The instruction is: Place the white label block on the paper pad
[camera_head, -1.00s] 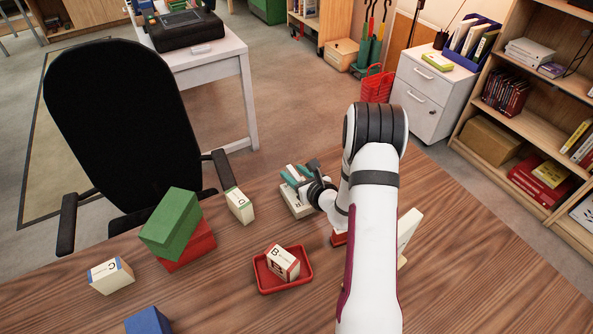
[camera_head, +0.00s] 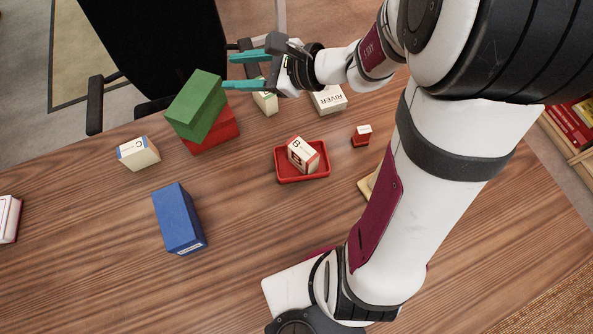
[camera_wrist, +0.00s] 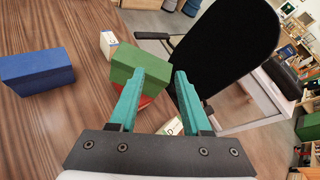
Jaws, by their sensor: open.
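Several pale lettered blocks are on the table. Block C (camera_head: 138,153) has a blue edge. Block B (camera_head: 303,157) sits in a red tray (camera_head: 318,177). Block D (camera_head: 265,102) has a green edge and stands below my gripper, partly hidden by it. A larger off-white piece marked RIVER (camera_head: 330,99) lies right of D. I cannot tell which is the white label block. A yellowish flat thing (camera_head: 366,187), possibly the paper pad, is mostly hidden by my arm. My gripper (camera_head: 226,71) is open and empty, pointing left. In the wrist view block D (camera_wrist: 172,127) shows between the fingers.
A green box (camera_head: 197,105) lies on a red one (camera_head: 212,135), close to my fingertips. A blue box (camera_head: 179,218) and a small red-and-white thing (camera_head: 362,135) stand on the table. A black chair (camera_head: 150,40) is behind the edge.

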